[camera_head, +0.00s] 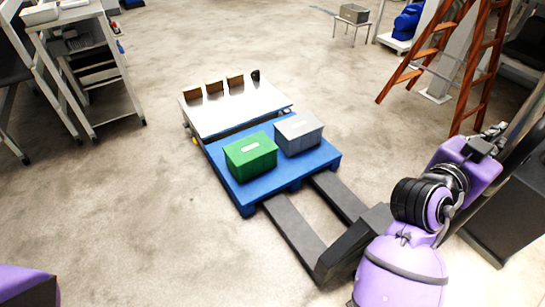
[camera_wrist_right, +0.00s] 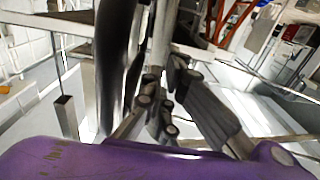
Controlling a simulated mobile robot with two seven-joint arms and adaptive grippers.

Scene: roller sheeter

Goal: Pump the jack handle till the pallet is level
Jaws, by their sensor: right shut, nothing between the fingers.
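The blue pallet (camera_head: 292,167) lies on the floor area at the centre, with a green crate (camera_head: 251,156) and a grey crate (camera_head: 299,133) on it. Two dark forks (camera_head: 295,230) of the jack run from its near edge toward my right arm. From the head view I cannot tell whether the pallet is level. My right gripper (camera_head: 492,138) is at the right, beside a dark upright bar (camera_head: 527,100); its fingers (camera_wrist_right: 173,75) are shut and empty in the right wrist view. I cannot tell which part is the jack handle. My left gripper is out of view.
A low white-topped platform (camera_head: 225,112) with several brown blocks adjoins the pallet's far side. A wooden ladder (camera_head: 425,52) stands at the upper right, a white shelf cart (camera_head: 105,95) at the upper left. The floor left of the pallet is clear.

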